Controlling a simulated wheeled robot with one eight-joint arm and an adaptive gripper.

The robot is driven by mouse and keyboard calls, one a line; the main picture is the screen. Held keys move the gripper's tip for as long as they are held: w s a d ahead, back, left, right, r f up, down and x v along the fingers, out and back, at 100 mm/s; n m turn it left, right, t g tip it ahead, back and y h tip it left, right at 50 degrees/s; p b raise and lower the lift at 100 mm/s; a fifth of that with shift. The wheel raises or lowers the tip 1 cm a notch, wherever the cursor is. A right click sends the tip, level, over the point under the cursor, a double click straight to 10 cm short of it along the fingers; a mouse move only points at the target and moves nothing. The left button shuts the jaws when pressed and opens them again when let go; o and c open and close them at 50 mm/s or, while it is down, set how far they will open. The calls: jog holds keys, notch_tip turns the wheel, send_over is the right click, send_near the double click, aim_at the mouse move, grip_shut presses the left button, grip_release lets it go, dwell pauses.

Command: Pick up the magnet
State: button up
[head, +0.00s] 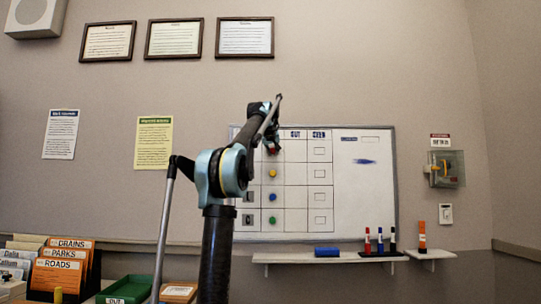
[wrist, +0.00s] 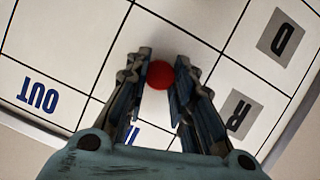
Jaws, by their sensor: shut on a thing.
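The red magnet (wrist: 160,74) is round and sits between the two fingertips of my gripper (wrist: 161,84) in the wrist view. The fingers are shut on it. The board's grid lies right behind it; whether it touches the board I cannot tell. In the head view only a bit of the red magnet (head: 272,151) shows below my gripper (head: 271,143), in the top row of the whiteboard (head: 365,210). Yellow (head: 272,174), blue (head: 272,197) and green (head: 272,220) magnets sit in the rows below it.
A shelf (head: 290,258) under the board holds a blue eraser (head: 327,252) and several markers (head: 380,242). A folder rack (head: 68,268) and a green tray (head: 125,290) are at lower left.

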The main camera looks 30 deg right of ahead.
jog(key=shift+s+a+r, duration=0.1)
jog(key=shift+r, duration=3.35)
jog(key=s+a, duration=0.5)
jog(key=s, duration=0.3)
jog(key=s+a, duration=0.5)
jog(key=s, duration=0.3)
jog(key=shift+s+a, duration=0.2)
jog(key=shift+s, duration=0.15)
jog(key=shift+d, duration=0.1)
jog(key=w+d+f+n+h, duration=0.1)
jog(key=w+d+f, duration=0.15)
jog(key=d, duration=0.55)
jog(key=w+d+f+n, duration=0.1)
jog(key=d+f, duration=0.3)
jog(key=d, duration=0.4)
jog(key=shift+g, duration=0.3)
jog(key=shift+w+d+f, duration=0.1)
jog(key=shift+w+d, duration=0.6)
jog(key=shift+w, duration=0.4)
jog(key=shift+w+d+f, duration=0.1)
jog(key=shift+w+d, duration=0.55)
jog(key=shift+w, duration=0.45)
jog(key=shift+w+d, duration=0.7)
jog(key=shift+w, duration=0.4)
jog(key=shift+w+d, duration=0.15)
jog(key=shift+d, duration=0.05)
